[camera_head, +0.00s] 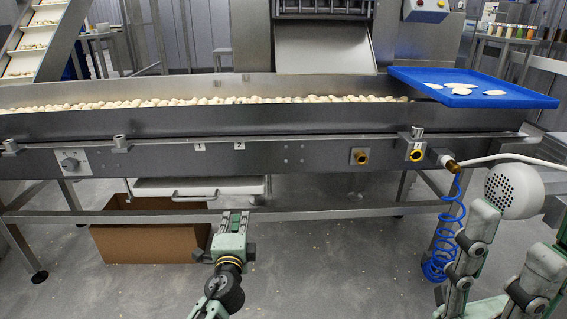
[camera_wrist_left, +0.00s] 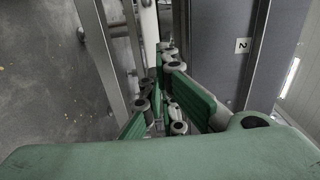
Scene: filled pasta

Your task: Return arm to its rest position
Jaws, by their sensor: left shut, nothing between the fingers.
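My left gripper (camera_head: 235,215) comes in from the bottom in the head view, in front of the long steel trough (camera_head: 300,122) and below its upper edge. Its fingers are together and hold nothing. In the left wrist view the green-padded fingers (camera_wrist_left: 165,85) run close beside the machine's grey side panel, which bears a "2" label (camera_wrist_left: 242,46). Green and grey links of my right arm show at the lower right of the head view, but its gripper is out of the picture.
Filled pasta (camera_head: 210,101) lies along the trough. A blue tray (camera_head: 530,99) with several pale pieces sits at its right end. A white drawer (camera_head: 200,187) and a cardboard box (camera_head: 150,240) are below. A blue coiled hose (camera_head: 446,225) hangs at right.

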